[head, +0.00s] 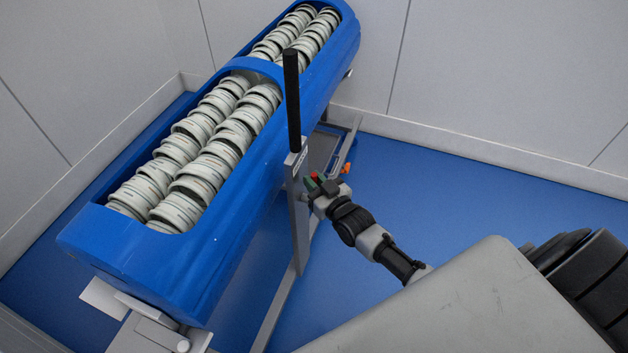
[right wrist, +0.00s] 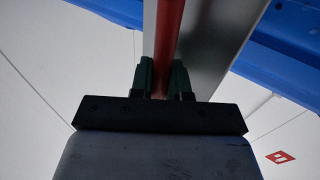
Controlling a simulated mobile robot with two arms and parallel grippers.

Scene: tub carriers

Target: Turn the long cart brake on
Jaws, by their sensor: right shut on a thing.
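The long cart is a blue trough (head: 150,255) full of pale round tubs, standing on a metal frame along the left of the head view. A grey upright post (head: 299,215) with a black handle (head: 291,100) rises at its right side. My right gripper (head: 312,184) is at this post, below the handle. In the right wrist view its dark green fingers (right wrist: 162,82) are shut on a red lever (right wrist: 169,35), which runs up along the grey post (right wrist: 212,45). In the head view the gripper hides most of the lever. My left gripper is out of view.
Pale walls (head: 500,75) stand behind and to the left of the cart. The blue floor (head: 450,200) right of the cart is clear around my right arm. A small orange part (head: 346,168) shows near the cart's lower frame.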

